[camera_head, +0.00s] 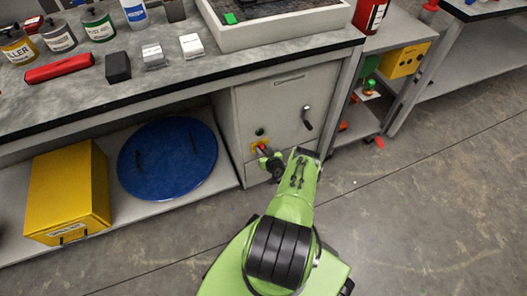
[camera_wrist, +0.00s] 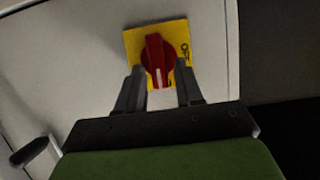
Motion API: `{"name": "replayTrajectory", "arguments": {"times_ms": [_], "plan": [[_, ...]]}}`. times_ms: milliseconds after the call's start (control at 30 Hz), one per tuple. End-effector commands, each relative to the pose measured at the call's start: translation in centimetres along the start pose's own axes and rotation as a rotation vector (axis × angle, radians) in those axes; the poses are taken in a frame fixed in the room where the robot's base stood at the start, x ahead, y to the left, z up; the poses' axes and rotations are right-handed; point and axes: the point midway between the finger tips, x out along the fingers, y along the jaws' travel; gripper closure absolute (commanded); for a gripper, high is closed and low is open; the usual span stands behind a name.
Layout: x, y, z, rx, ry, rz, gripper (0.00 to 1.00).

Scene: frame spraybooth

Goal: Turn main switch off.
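The main switch is a red rotary knob (camera_wrist: 154,58) on a yellow plate (camera_wrist: 181,33) fixed to a grey cabinet front. The knob's grip bar stands roughly upright in the wrist view, with a white mark at its lower end. Black lettering at the plate's right is only partly readable. My gripper (camera_wrist: 158,90) is open, with one finger to each side of the knob's lower part; I cannot tell whether they touch it. In the head view, my gripper (camera_head: 266,155) is at the yellow plate (camera_head: 256,146) and hides most of the knob.
The cabinet (camera_head: 285,100) has a dark handle (camera_head: 307,118) right of the switch; a handle also shows at lower left in the wrist view (camera_wrist: 30,152). A blue round lid (camera_head: 175,165) and yellow box (camera_head: 65,195) lie on the lower shelf.

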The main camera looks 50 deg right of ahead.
Motion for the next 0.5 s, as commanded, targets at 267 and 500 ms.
{"name": "replayTrajectory", "arguments": {"times_ms": [267, 500], "plan": [[-0.03, 0.01, 0.04, -0.001, -0.001, 0.0, 1.0], [-0.05, -0.03, 0.09, -0.009, -0.002, 0.003, 1.0]]}}
